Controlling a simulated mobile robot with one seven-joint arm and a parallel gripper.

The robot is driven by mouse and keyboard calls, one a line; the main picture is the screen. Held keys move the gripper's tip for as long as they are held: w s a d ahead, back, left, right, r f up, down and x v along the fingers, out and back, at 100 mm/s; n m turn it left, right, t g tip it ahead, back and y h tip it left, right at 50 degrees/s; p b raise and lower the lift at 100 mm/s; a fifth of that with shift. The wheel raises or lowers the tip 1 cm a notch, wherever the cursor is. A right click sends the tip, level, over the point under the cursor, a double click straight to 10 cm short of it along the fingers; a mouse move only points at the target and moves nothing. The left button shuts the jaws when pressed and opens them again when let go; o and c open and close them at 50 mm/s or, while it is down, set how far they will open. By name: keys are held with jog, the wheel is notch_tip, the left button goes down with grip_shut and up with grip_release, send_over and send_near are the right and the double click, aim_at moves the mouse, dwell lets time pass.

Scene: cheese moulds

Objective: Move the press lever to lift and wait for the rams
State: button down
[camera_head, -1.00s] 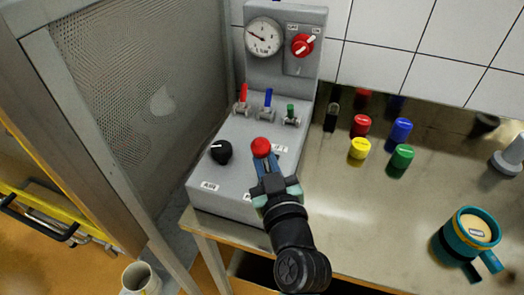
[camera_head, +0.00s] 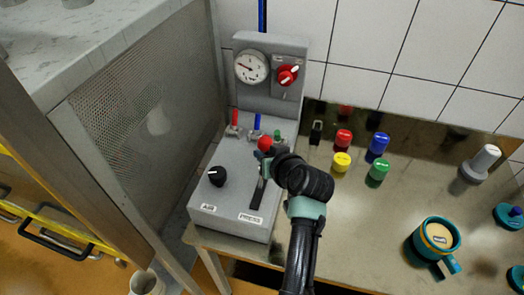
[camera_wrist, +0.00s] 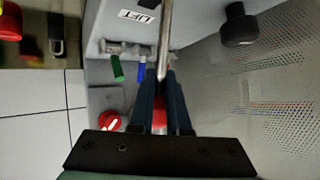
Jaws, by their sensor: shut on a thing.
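The press lever has a red ball knob (camera_head: 264,143), close in front of the valves in the head view. Its slot (camera_head: 258,190) runs from the PRESS label (camera_head: 250,218) back towards the knob. In the wrist view the lever's metal rod (camera_wrist: 166,40) passes beside the LIFT label (camera_wrist: 139,15). My gripper (camera_head: 264,158) is shut on the lever just below the knob. Its two dark fingers (camera_wrist: 164,88) show in the wrist view with red between them. The LIFT label is hidden in the head view. The rams are not in view.
The console (camera_head: 220,225) carries a black knob (camera_head: 217,176), a gauge (camera_head: 252,66), a red rotary switch (camera_head: 288,75) and small valves (camera_head: 256,128). A mesh guard (camera_head: 150,130) stands close on the left. Coloured caps (camera_head: 342,161) and a teal mug (camera_head: 436,240) stand on the bench to the right.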

jog(key=shift+w+d+r, duration=0.15)
jog(key=shift+w+r, duration=0.05)
jog(key=shift+w, duration=0.3)
jog(key=c, duration=1)
grip_release()
jog(key=shift+w, duration=0.1)
jog(key=shift+o, duration=0.6)
jog(key=shift+f, duration=0.2)
jog(key=shift+g, duration=0.3)
jog(key=shift+s+d+r, duration=0.2)
jog(key=shift+s, duration=0.3)
jog(key=b+v, duration=0.1)
jog(key=v, duration=1.1)
